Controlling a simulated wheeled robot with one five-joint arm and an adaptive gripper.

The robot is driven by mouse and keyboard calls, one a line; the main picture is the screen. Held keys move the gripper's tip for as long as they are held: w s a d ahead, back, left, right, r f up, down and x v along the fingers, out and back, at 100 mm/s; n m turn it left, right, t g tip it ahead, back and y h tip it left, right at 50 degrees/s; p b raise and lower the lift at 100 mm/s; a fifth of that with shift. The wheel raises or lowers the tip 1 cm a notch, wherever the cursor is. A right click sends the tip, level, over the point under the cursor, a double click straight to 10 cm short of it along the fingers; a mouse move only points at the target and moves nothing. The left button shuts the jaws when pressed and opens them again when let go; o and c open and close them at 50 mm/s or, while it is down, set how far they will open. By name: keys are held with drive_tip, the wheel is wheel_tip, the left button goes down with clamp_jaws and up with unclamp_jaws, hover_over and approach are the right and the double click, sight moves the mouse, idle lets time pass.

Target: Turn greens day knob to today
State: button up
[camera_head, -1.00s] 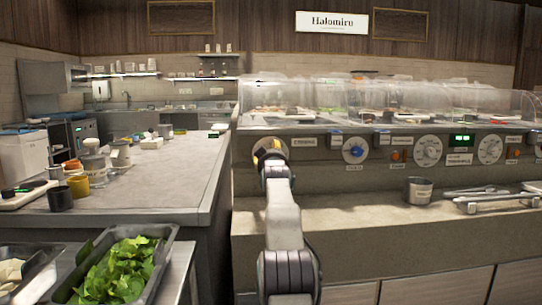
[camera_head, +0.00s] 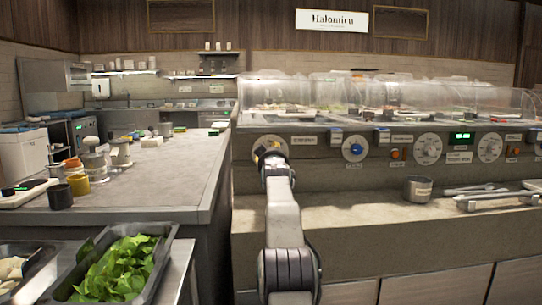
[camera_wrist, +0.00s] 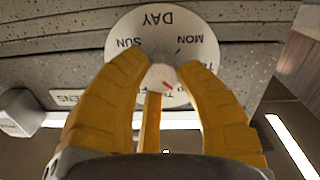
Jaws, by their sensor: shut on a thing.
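The greens day dial (camera_wrist: 152,32) is a white disc reading DAY, SUN and MON upside down in the wrist view; its other day names are partly covered. A pale knob (camera_wrist: 163,74) sits at its centre, with a small red mark on its lower side. My gripper (camera_wrist: 160,72) has its yellow fingers closed around this knob. A label ending in "ENS" (camera_wrist: 68,98) is partly visible beside the dial in the wrist view.
The panel also carries a blue knob (camera_head: 355,148), white dials (camera_head: 428,149) and a green-lit display (camera_head: 461,137) with unreadable text. A tray of leafy greens (camera_head: 163,232) stands at lower left.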

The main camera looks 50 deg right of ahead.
drive_tip(key=shift+r, duration=0.25)
clamp_jaws()
drive_tip(key=shift+w+a+r+n+p, duration=0.1)
drive_tip(key=shift+n+p, duration=1)
drive_tip(key=shift+n, duration=1.1)
drive_tip(key=shift+a+n+p, duration=0.1)
drive_tip(key=shift+n+p, duration=0.95)
drive_tip(key=shift+n, duration=1.15)
drive_tip(key=shift+t, duration=0.3)
drive_tip(key=o, duration=0.8)
unclamp_jaws()
drive_tip(key=shift+w+a, duration=0.1)
drive_tip(key=shift+w, duration=0.05)
drive_tip(key=shift+c, duration=0.2)
drive_tip(key=o, duration=0.3)
drive_tip(key=shift+f, duration=0.2)
drive_tip(key=shift+o, duration=0.2)
